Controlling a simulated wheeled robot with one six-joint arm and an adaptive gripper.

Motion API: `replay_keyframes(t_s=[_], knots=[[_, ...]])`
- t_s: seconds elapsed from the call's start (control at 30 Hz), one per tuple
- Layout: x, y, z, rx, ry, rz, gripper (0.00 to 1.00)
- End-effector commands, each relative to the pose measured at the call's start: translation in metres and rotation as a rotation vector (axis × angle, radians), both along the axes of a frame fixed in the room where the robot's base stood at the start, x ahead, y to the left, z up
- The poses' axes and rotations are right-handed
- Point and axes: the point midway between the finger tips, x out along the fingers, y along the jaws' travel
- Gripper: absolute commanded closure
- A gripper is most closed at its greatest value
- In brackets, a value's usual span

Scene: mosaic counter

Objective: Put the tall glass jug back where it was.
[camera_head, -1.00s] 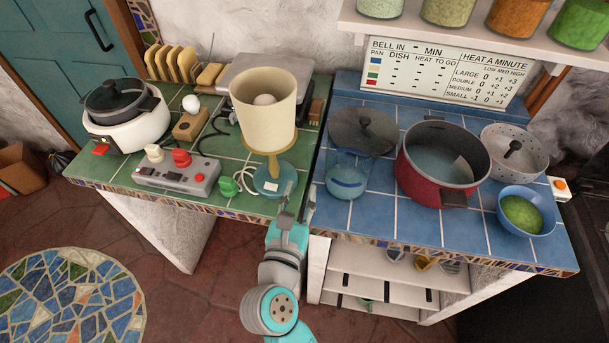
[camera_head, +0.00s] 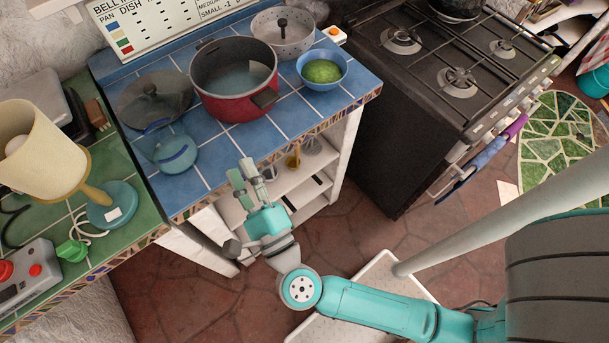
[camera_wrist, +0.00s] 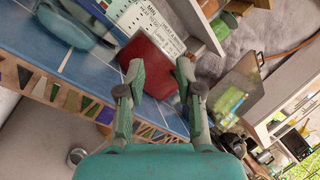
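What appears to be the same jug shows at the upper left of the wrist view (camera_wrist: 68,22), partly cut off. My gripper (camera_head: 245,171) is beyond the counter's front edge, to the right of the jug and apart from it. Its two fingers are spread with nothing between them in the wrist view (camera_wrist: 157,75). No contact with the counter is visible.
A red pot (camera_head: 235,102) stands behind, with a colander (camera_head: 283,45) and a blue bowl of green food (camera_head: 322,72) to its right. A cream lamp-like device (camera_head: 50,150) stands on the green counter at left. A black stove (camera_head: 420,100) is at right. Shelves are below the counter.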

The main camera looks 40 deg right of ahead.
Motion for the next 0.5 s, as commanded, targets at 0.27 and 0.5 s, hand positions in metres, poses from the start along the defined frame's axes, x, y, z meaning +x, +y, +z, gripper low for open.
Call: replay_keyframes(t_s=[0.27, 0.5], knots=[[-0.076, -0.059, -0.010, -0.706, 0.053, -0.143, 0.65], [-0.143, -0.076, -0.034, -1.313, 0.194, -0.176, 0.65]])
